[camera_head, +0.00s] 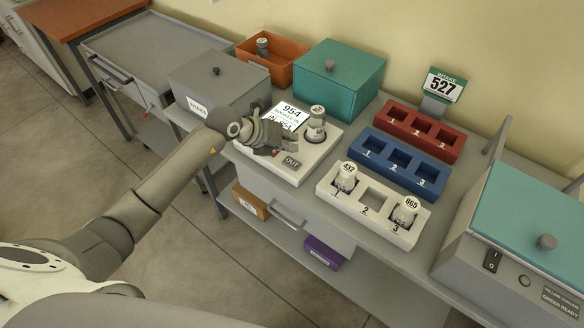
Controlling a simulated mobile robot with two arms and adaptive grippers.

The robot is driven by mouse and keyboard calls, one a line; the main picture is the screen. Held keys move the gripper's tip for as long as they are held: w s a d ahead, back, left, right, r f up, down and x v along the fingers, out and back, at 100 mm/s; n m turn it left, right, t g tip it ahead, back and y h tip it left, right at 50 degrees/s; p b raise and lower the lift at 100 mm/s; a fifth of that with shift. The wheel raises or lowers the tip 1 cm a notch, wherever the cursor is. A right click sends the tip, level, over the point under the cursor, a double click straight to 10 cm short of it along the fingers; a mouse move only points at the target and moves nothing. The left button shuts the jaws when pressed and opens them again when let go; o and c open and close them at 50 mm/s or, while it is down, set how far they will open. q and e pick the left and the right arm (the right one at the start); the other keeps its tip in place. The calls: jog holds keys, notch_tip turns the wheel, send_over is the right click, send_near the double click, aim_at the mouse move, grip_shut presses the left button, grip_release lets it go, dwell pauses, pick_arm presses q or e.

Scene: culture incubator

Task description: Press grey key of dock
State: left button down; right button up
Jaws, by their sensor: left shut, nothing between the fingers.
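The dock (299,177) is a white block on the bench with a small lit screen (290,114) that reads 954. A dark grey key (291,162) marked OUT sits on its front part. A small reddish key (274,153) shows partly beside it, under my fingers. A capped vial (316,125) stands upright on the dock's right side. My left gripper (290,145) is shut and empty. It is over the dock, just behind the grey key in the picture; whether it touches anything I cannot tell. My right gripper is out of view.
A white rack (376,221) holds two vials, 432 and 865, with slot 2 empty. Blue (399,163) and red (421,130) racks stand behind it, empty. A grey box (220,85), a teal box (339,80) and an orange bin (285,73) line the back. A teal-lidded device (530,225) stands right.

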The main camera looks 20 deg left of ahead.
aim_at(290, 160)
pick_arm(q)
jog(key=shift+f+b, duration=0.65)
jog(key=shift+f, duration=0.9)
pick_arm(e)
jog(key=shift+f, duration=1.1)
pick_arm(q)
jog(key=shift+f, duration=0.4)
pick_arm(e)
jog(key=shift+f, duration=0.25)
pick_arm(q)
jog(key=shift+f+b, duration=0.4)
jog(key=shift+b, duration=0.05)
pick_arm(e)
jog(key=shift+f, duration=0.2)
pick_arm(q)
jog(key=shift+r+p, duration=0.7)
jog(key=shift+r, duration=0.1)
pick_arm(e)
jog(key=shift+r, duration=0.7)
pick_arm(q)
notch_tip(290, 160, up, 5)
jog(key=p, duration=0.4)
jog(key=shift+r, duration=0.1)
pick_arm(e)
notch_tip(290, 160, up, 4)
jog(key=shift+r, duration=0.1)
